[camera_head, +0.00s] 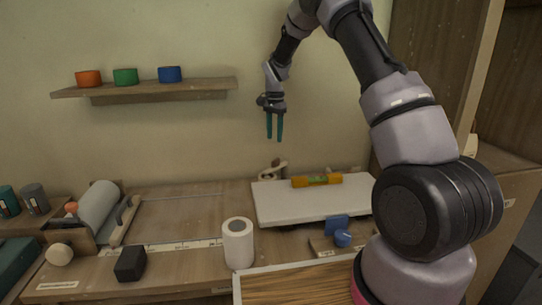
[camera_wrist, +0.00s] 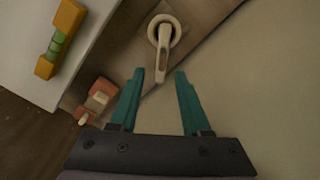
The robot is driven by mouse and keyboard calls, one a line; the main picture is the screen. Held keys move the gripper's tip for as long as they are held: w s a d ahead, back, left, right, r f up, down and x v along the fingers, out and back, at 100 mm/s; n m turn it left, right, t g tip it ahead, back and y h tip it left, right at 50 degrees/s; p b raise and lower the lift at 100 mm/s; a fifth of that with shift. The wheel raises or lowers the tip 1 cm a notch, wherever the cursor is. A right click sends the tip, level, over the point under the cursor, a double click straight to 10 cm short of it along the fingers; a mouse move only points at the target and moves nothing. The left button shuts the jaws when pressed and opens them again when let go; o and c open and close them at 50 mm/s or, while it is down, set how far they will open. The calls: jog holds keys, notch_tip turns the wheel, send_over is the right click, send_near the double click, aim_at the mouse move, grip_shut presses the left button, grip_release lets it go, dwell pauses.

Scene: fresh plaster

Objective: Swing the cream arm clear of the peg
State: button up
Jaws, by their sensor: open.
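The cream arm (camera_wrist: 163,58) shows in the wrist view as a lever on a round cream base, its free end towards my fingertips. A small reddish-brown block (camera_wrist: 98,98) with a pale top and a small pinkish end lies to its lower left; I cannot tell whether this is the peg. In the head view the small cream-and-reddish fitting (camera_head: 272,168) sits at the back of the bench, too small for detail. My gripper (camera_head: 275,139) is open and empty, fingers down, above that fitting. In the wrist view its teal fingertips (camera_wrist: 160,74) lie either side of the lever's free end, apparently apart from it.
A white board (camera_head: 270,205) with an orange level (camera_head: 317,180) lies right of the fitting. A white cylinder (camera_head: 238,243) and a black block (camera_head: 130,263) stand in front. A wall shelf (camera_head: 160,90) holds coloured pots.

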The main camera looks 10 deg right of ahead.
aim_at(274, 160)
jog(key=shift+w+a+f, duration=0.1)
jog(key=shift+w+f, duration=0.45)
jog(key=shift+f, duration=0.35)
notch_tip(274, 160, down, 10)
jog(key=shift+f, duration=0.1)
grip_shut()
dwell(1.0)
